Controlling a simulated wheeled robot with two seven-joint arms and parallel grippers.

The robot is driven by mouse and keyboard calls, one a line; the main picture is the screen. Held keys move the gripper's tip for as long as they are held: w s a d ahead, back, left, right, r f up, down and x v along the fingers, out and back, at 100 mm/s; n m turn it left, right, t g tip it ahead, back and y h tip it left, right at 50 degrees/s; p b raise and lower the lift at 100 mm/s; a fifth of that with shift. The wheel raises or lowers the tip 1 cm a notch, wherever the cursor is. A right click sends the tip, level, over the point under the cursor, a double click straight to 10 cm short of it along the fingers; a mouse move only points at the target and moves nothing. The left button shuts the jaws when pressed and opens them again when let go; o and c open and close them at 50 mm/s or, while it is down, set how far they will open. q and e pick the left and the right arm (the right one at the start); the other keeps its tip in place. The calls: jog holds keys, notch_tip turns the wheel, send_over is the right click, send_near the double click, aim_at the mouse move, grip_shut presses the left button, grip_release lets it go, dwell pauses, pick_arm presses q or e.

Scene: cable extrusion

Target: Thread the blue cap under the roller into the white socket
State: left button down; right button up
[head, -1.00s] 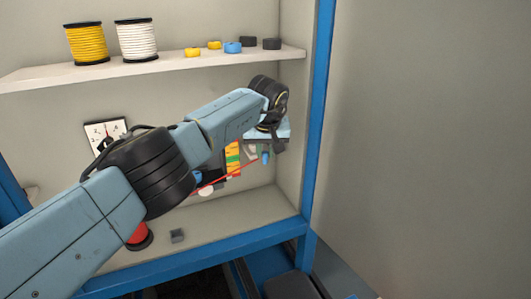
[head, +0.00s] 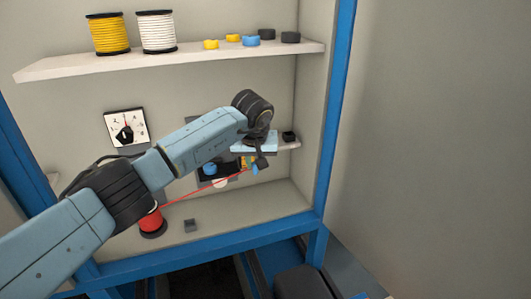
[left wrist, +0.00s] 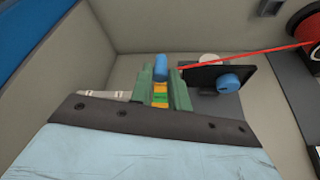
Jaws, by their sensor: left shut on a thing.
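My left gripper (head: 256,165) is shut, with the blue cap (left wrist: 160,67) between its green fingertips (left wrist: 163,88) in the left wrist view. The cap also shows small in the head view (head: 255,169). A red cable (head: 205,187) runs taut from the cap's area to the red spool (head: 152,223) on the lower shelf. A white round piece (left wrist: 208,60), perhaps the roller, sits behind a dark plate with a blue knob (left wrist: 230,82). A pale ribbed piece (left wrist: 92,95), perhaps the socket, shows left of the fingers. My right gripper is not in view.
A dial (head: 126,127) is on the back wall. The upper shelf (head: 170,61) holds yellow and white spools and several small rings. A blue post (head: 340,110) stands on the right.

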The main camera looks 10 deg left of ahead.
pick_arm(q)
jog(key=s+a+f, duration=0.3)
jog(key=a+f, duration=0.1)
jog(key=a, duration=0.2)
jog(key=s+a+f, duration=0.3)
jog(key=a+f, duration=0.1)
jog(key=a, duration=0.2)
jog(key=s+a+f, duration=0.3)
jog(key=a+f, duration=0.1)
jog(key=a, duration=0.2)
jog(key=shift+s+a, duration=0.15)
jog(key=shift+s, duration=0.25)
notch_tip(320, 180, down, 3)
jog(key=b, duration=0.2)
jog(key=shift+r+b, duration=0.2)
jog(key=shift+b, duration=0.2)
jog(key=shift+f, duration=0.25)
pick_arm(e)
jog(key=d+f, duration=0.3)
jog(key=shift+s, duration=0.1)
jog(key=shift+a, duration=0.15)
pick_arm(q)
jog(key=shift+f+b, duration=0.25)
jog(key=shift+b, duration=0.2)
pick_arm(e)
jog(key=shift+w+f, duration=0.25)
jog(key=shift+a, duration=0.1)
